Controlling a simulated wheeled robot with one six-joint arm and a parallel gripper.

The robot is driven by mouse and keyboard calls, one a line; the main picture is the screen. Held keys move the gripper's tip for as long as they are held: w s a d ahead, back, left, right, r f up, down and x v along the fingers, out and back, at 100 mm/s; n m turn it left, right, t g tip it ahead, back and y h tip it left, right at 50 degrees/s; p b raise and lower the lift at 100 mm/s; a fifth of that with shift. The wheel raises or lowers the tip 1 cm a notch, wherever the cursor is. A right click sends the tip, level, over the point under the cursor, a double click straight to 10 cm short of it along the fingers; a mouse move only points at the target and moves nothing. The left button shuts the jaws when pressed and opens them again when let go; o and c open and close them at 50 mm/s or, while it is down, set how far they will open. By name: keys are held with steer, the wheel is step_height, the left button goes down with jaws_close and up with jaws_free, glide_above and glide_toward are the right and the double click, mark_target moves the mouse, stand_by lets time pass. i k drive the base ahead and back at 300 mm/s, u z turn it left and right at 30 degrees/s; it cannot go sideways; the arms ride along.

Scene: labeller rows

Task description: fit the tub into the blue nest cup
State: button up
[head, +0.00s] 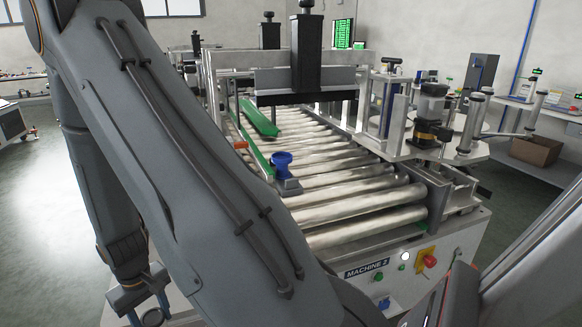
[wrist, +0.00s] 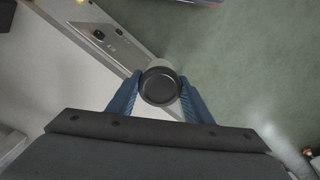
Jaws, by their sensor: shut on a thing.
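The tub (wrist: 160,88) shows in the wrist view as a round dark lid or end with a pale side behind it. My gripper (wrist: 159,80) has its two blue fingers closed on either side of it. In the head view my gripper (head: 148,304) hangs at the lower left, and I cannot make out the tub clearly there. The blue nest cup (head: 282,162) stands upright on a small grey block at the near left of the rollers, apart from my gripper. The inside of the cup is not clearly visible.
The roller conveyor (head: 350,190) runs away from me, with a green guide rail (head: 254,146) along its left. A grey gantry (head: 305,75) spans it. A labeller unit (head: 432,118) stands at the right. A red stop button (head: 429,260) is on the front panel. Floor is open at left.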

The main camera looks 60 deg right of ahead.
mark_target(282, 168)
steer(key=k, duration=0.65)
steer(key=u, duration=0.85)
steer(key=i, duration=0.75)
steer(key=z, duration=1.9)
